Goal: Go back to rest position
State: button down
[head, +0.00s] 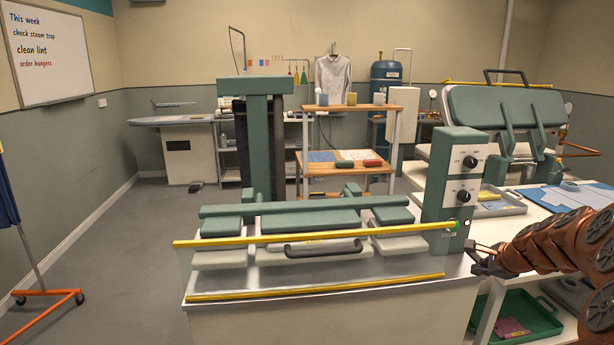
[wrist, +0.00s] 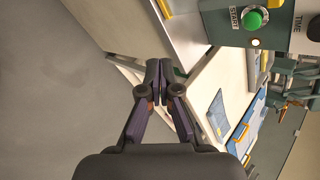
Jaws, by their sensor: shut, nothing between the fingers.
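My gripper (head: 476,256) is at the right in the head view, at the end of my copper-coloured arm, close to the right end of the press machine (head: 220,318). In the wrist view my gripper (wrist: 160,72) has its fingertips together with nothing between them. The control box (head: 452,185) with two dark knobs stands just above and left of my gripper. A green START button (wrist: 252,19) with a small lit lamp under it shows in the wrist view, apart from the fingertips.
A white table (head: 486,233) stands right of the press, with a grey tray (head: 498,205) and blue cloth (head: 565,196). A green bin (head: 535,322) sits below. A second press (head: 505,110) stands behind. An orange-footed rail (head: 45,300) is at left, with clear floor beside it.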

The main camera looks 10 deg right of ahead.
jog(key=s+a+n+g+y, duration=0.15)
jog(key=s+a+n, duration=0.25)
jog(key=a, duration=0.6)
jog(key=s+a+r+n+g+y, duration=0.1)
jog(key=s+a+n+g, duration=0.2)
jog(key=a, duration=0.6)
jog(key=s+a+n+y, duration=0.1)
jog(key=s+a+n, duration=0.35)
jog(key=a, duration=0.55)
jog(key=s+a+f+n+g+h, duration=0.1)
jog(key=s+n, duration=0.3)
jog(key=s, duration=0.5)
jog(key=s+a+n+g+h, duration=0.1)
jog(key=s+a+n+g, duration=0.2)
jog(key=s, duration=0.5)
jog(key=s+a+f+n+g+h, duration=0.1)
jog(key=s+a+n+g, duration=0.1)
jog(key=s+n, duration=0.3)
jog(key=s+a, duration=0.1)
jog(key=s, duration=0.3)
jog(key=shift+s+f, duration=0.3)
jog(key=shift+f, duration=0.05)
